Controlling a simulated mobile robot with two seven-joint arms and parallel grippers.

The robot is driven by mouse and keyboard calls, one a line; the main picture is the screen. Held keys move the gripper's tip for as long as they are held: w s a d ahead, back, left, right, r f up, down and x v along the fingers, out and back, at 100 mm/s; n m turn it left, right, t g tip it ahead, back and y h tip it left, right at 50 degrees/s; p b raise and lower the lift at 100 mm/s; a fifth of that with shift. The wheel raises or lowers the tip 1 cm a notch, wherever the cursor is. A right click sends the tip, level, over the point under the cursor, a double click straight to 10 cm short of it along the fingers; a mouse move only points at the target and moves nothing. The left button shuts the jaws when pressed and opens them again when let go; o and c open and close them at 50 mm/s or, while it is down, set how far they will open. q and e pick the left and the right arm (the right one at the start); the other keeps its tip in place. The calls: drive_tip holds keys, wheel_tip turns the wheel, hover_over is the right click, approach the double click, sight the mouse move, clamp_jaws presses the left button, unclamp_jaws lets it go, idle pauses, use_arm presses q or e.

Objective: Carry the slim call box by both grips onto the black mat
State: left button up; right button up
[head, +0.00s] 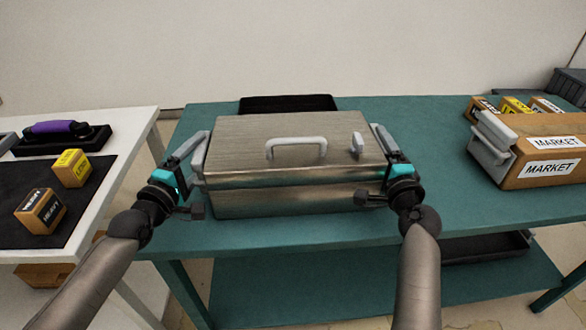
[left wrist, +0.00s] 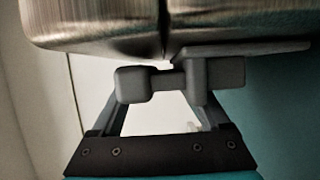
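The slim call box (head: 285,180) is a brushed-metal case with a pale top handle (head: 296,142). It sits level on the teal table. My left gripper (head: 188,165) is at the left side grip of the box and my right gripper (head: 388,152) at the right side grip. In the left wrist view, a grey grip fitting (left wrist: 165,84) crosses in front of my left fingers and hides their tips, so I cannot tell whether they press on it. My right fingers are too small to judge. A black mat-like slab (head: 288,102) lies behind the box, partly hidden by it.
A brown box labelled MARKET (head: 545,150) stands on the right of the teal table (head: 420,120), with clear table between. A white table (head: 120,130) on the left holds a dark mat (head: 80,212) with small boxes. A lower shelf is underneath.

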use_arm(q)
drive_tip(key=shift+w+r, duration=0.1)
drive_tip(key=shift+r, duration=0.25)
clamp_jaws()
use_arm(e)
clamp_jaws()
